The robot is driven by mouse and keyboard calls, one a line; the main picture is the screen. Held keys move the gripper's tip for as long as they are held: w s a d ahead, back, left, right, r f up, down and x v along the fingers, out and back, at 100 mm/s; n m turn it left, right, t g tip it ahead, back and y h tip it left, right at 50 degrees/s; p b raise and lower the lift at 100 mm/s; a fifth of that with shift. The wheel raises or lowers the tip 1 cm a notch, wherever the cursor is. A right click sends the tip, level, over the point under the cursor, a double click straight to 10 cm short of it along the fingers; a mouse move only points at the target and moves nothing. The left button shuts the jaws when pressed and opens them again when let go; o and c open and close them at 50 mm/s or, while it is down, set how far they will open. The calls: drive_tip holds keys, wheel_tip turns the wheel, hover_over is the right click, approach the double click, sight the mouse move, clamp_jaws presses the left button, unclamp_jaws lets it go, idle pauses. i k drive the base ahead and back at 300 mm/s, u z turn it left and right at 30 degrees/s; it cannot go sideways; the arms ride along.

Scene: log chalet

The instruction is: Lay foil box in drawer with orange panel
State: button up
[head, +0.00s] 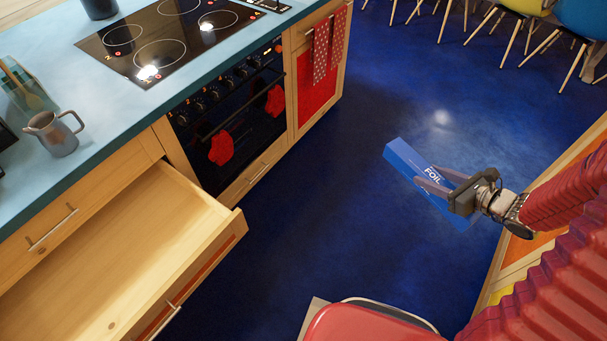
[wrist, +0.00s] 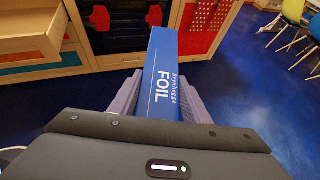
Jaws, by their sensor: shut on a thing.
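The foil box (head: 405,158) is long and blue with white lettering. My gripper (head: 441,184) is shut on it and holds it in the air over the blue floor, at the right in the head view. In the wrist view the foil box (wrist: 162,85) points away between the two grey fingers of my gripper (wrist: 153,98). The open drawer (head: 120,260) is at the lower left in the head view, well left of the box. Its front shows an orange panel (head: 196,285), and the visible part of its inside is empty. An open drawer (wrist: 30,35) also shows at the upper left in the wrist view.
The blue counter (head: 112,112) above the drawer carries a hob (head: 165,38) and a grey jug (head: 52,133). An oven (head: 235,110) is right of the drawer. Chairs (head: 545,20) stand at the far right. The floor between drawer and box is clear.

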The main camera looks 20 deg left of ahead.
sight(97, 309)
drive_tip(key=z, duration=1.25)
drive_tip(key=i, duration=0.1)
drive_tip(key=u, duration=2.5)
drive_tip(key=i, duration=0.75)
drive_tip(key=u, duration=2.35)
